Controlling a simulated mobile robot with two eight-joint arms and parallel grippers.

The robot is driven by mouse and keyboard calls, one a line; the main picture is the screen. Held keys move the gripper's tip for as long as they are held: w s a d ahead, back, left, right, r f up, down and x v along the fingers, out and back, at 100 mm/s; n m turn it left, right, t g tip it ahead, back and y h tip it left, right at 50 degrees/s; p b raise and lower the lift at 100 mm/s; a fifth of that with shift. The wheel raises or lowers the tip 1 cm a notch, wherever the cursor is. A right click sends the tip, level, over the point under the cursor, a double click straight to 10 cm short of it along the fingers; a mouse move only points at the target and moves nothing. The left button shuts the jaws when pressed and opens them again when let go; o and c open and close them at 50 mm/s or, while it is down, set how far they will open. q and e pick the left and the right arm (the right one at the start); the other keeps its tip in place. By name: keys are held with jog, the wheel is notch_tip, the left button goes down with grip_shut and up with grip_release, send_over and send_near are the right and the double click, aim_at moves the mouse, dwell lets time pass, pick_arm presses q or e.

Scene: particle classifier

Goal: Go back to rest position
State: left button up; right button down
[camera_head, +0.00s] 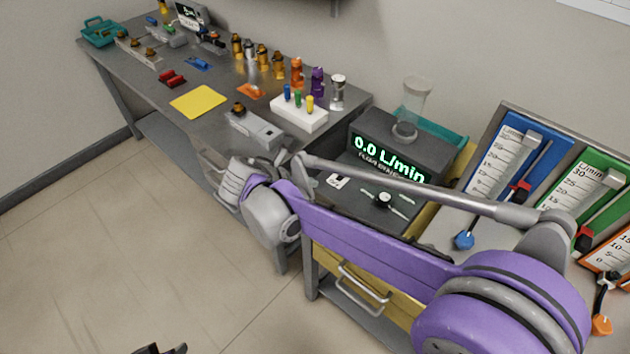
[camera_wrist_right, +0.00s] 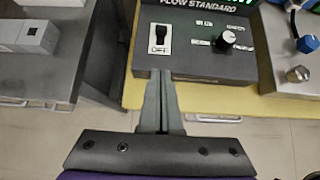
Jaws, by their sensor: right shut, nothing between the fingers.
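My purple right arm crosses the head view from the lower right, its wrist in front of the gap between the grey bench and the flow standard. My right gripper (camera_head: 298,162) is small and partly hidden there. In the right wrist view its two grey fingers (camera_wrist_right: 162,75) are together and empty, pointing at the front edge of the flow standard (camera_wrist_right: 190,65). I cannot tell whether they touch it.
The flow standard (camera_head: 372,133) reads 0.0 L/min and its switch shows OFF. A blue and a green flowmeter panel (camera_head: 560,168) stand at the right. The bench (camera_head: 222,130) holds bottles, a yellow sheet (camera_head: 199,103) and a white block. Floor (camera_head: 110,240) at lower left is clear.

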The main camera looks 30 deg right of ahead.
dwell(0.5)
jog(key=s+a+f+m+t+y+p, duration=0.1)
jog(key=s+m+y, duration=0.3)
jog(key=s+m, duration=0.5)
jog(key=s+a+f+m+y+p, duration=0.1)
jog(key=s+a+m+y+p, duration=0.2)
jog(key=s+m, duration=0.7)
jog(key=m+y+p, duration=0.1)
jog(key=m, duration=0.2)
jog(key=shift+a+f+t+y, duration=0.15)
jog(key=shift+t+y, duration=0.25)
